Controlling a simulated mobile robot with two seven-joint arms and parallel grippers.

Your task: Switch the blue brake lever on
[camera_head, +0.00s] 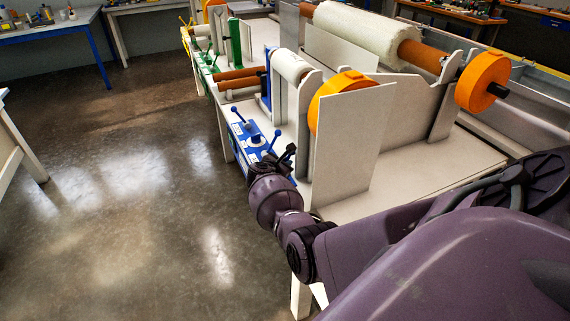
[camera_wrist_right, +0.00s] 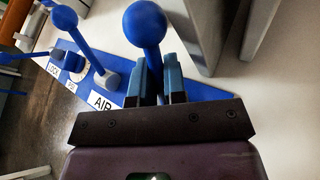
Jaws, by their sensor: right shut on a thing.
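A blue control panel (camera_head: 246,138) sits at the near left edge of the white machine table. In the right wrist view, the panel (camera_wrist_right: 104,82) carries blue ball-topped levers and white labels; "AIR" and part of "LOCK" are readable. My right gripper (camera_head: 284,158) is at the near end of the panel. It is shut around the stem of a blue lever (camera_wrist_right: 145,24), with the ball knob sticking out past the fingertips. I cannot read a brake label. Another blue lever (camera_wrist_right: 65,18) stands to its left, apart from the gripper. My left gripper is not in view.
A white upright plate (camera_head: 350,145) and an orange wheel (camera_head: 340,88) stand right beside my right gripper. A large white roll (camera_head: 365,36) lies behind. The concrete floor (camera_head: 130,200) to the left is clear. Workbenches (camera_head: 45,30) stand at the back.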

